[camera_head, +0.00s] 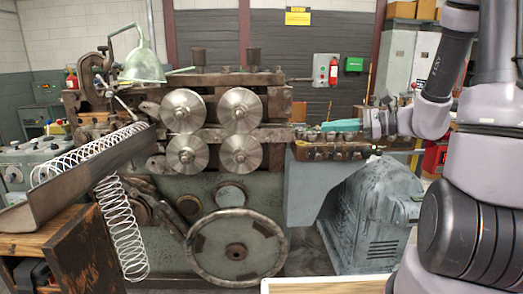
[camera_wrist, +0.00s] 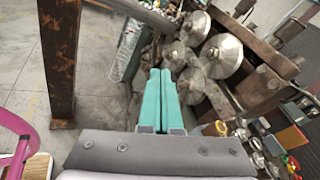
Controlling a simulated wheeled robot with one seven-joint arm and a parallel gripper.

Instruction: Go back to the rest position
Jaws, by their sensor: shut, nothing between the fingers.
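My gripper (camera_head: 326,126) is at the middle right of the head view, its teal fingers pointing left, just above or in front of the row of rollers on the machine's right arm; I cannot tell the exact gap. In the wrist view my gripper (camera_wrist: 160,72) shows its two teal fingers side by side, shut, with nothing between them. The spring coiler (camera_head: 240,200) fills the middle of the head view, with four large round steel rollers and a big handwheel (camera_head: 237,249).
A metal chute (camera_head: 85,175) with white coiled springs (camera_head: 122,230) is at the left. A green lamp (camera_head: 143,66) stands above it. A grey-green motor housing (camera_head: 372,220) stands below my arm. In the wrist view bare floor (camera_wrist: 105,65) shows left of the fingers, beside a rusty post (camera_wrist: 60,60).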

